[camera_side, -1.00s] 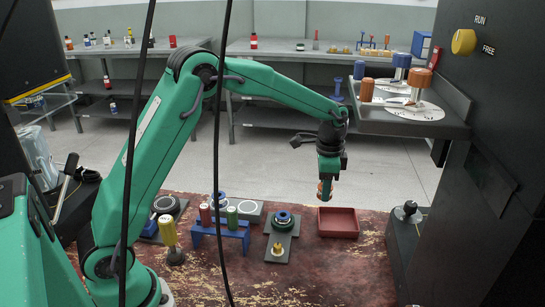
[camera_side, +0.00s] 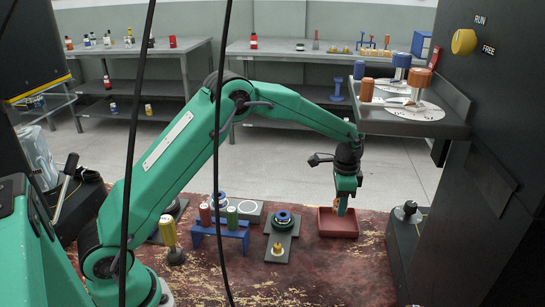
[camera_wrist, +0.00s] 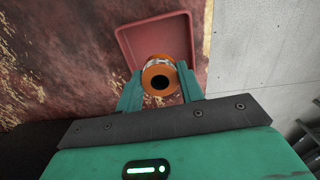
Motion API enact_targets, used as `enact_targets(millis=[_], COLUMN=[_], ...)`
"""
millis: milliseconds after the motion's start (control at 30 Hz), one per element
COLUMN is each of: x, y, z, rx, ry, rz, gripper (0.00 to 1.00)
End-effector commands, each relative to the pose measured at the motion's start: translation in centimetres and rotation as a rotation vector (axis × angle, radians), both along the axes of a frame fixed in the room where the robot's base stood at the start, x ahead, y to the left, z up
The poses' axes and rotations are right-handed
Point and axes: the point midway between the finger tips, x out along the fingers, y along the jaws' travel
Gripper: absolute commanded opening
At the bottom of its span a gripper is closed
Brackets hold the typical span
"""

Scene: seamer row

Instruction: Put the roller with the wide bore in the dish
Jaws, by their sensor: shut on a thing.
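My gripper (camera_side: 344,204) hangs over the red square dish (camera_side: 338,233), pointing down. It is shut on an orange roller, which shows clearly in the wrist view (camera_wrist: 159,64) between the two green fingers (camera_wrist: 160,86). The roller has orange ends, a pale band around its middle and a wide dark round bore facing the camera. In the wrist view the dish (camera_wrist: 135,45) lies beyond the roller, and its visible floor is empty. In the side view the roller is mostly hidden by the fingers; whether it touches the dish I cannot tell.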

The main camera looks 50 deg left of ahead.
Motion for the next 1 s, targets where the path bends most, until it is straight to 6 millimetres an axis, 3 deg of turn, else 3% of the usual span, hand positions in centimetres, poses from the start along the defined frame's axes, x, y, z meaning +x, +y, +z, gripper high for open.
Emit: enact_targets(millis=[333, 700, 1000], x=[0.0, 0.0, 0.0], y=[0.0, 0.0, 0.0], z=[-1.1, -4.6, -4.7], rx=[0.0, 0.0, -0.001], ry=[-0.001, -0.001, -0.002], rz=[0.0, 0.0, 0.0], gripper=[0.07, 0.07, 0.07])
